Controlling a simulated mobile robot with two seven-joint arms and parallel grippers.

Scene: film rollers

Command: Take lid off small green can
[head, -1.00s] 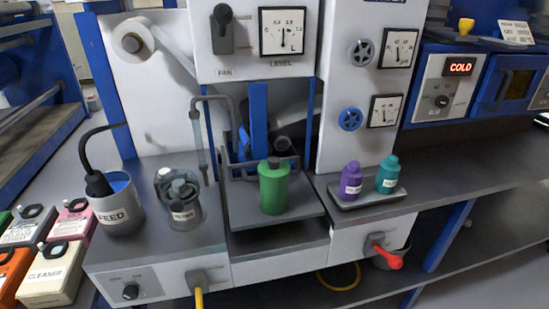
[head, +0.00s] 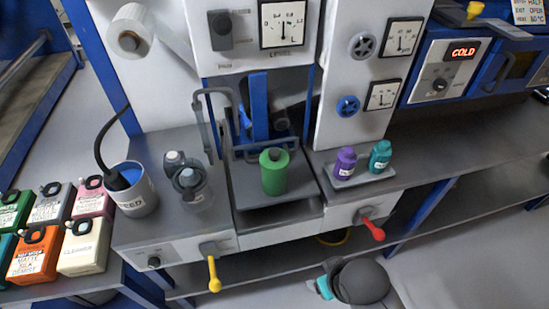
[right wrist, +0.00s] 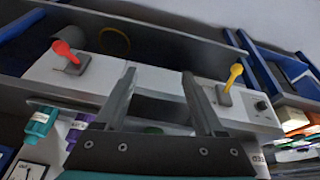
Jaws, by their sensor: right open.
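A green can (head: 274,178) with a dark grey-green lid (head: 274,155) stands upright on the grey platform at the middle of the machine. A sliver of green (right wrist: 152,130) shows between my fingers in the right wrist view, mostly hidden by the gripper body. A smaller teal bottle (head: 380,157) with a teal cap stands on a small tray right of the can. My right gripper (right wrist: 158,72) is open, with nothing between its fingertips. In the head view a dark, rounded part of my right arm shows low at the right, well apart from the can. My left gripper is out of view.
A purple bottle (head: 345,161) shares the tray (head: 362,176) with the teal one. A clear jar (head: 190,185) and a FEED cup (head: 137,195) stand left of the can. A red handle (head: 372,229) and yellow handle (head: 213,274) project from the front. A bent pipe (head: 203,110) rises behind.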

